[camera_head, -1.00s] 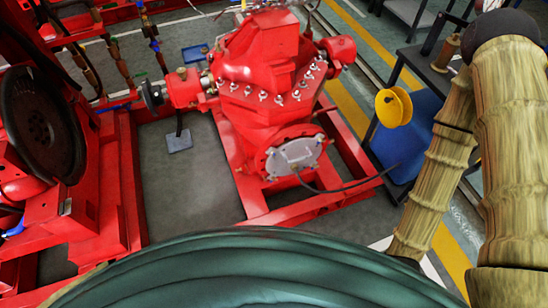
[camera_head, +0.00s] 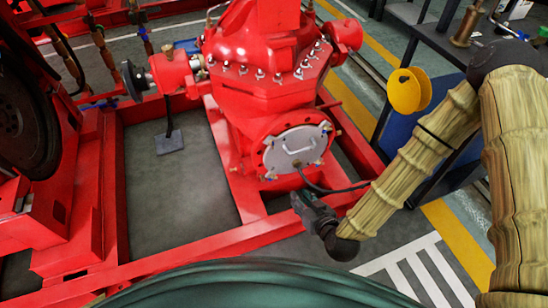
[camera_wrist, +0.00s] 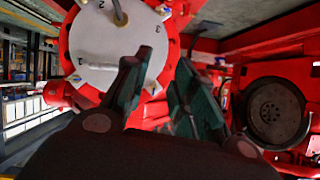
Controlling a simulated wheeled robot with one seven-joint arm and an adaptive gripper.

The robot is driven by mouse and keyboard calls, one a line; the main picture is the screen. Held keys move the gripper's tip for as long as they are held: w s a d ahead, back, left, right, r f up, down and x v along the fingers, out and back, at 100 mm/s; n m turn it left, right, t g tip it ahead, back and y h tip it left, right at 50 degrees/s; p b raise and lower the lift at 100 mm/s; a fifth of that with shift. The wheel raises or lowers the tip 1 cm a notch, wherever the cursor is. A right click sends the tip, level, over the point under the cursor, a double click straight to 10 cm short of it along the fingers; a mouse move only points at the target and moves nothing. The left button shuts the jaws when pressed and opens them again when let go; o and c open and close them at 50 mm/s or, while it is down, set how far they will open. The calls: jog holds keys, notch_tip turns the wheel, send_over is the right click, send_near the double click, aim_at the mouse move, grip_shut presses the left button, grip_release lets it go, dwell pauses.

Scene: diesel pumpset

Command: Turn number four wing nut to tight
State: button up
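The round grey cover plate (camera_head: 294,150) sits on the front of the red pump housing, with a handle on it and small wing nuts around its rim. In the wrist view, the plate (camera_wrist: 108,45) carries the numbers 2 and 3. A number four is not readable, so I cannot tell which wing nut is number four. A pale wing nut (camera_wrist: 153,86) shows at the rim beside my left finger. My gripper (camera_wrist: 158,68) is open, with a gap between its dark green fingers. In the head view, my gripper (camera_head: 308,203) is below and right of the plate, apart from it.
Red frame beams (camera_head: 225,238) surround the pump. A yellow round object (camera_head: 408,91) is at right by a dark stand. In the wrist view, a dark round disc (camera_wrist: 275,112) is at right.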

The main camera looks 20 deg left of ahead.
aim_at(273, 145)
jog(key=w+a+r+t+y+b, duration=0.1)
jog(key=w+a+t+b, duration=0.1)
jog(key=w+a+b, duration=0.3)
jog(key=w+a+r+n+t+y+b, duration=0.1)
jog(key=w+a+r+t+b, duration=0.1)
jog(key=w+a+b, duration=0.3)
jog(key=w+a+t, duration=0.1)
jog(key=w+a, duration=0.2)
jog(key=w, duration=0.2)
jog(key=shift+w+r+y, duration=0.25)
jog(key=shift+w+y, duration=0.05)
jog(key=shift+w, duration=0.1)
grip_shut()
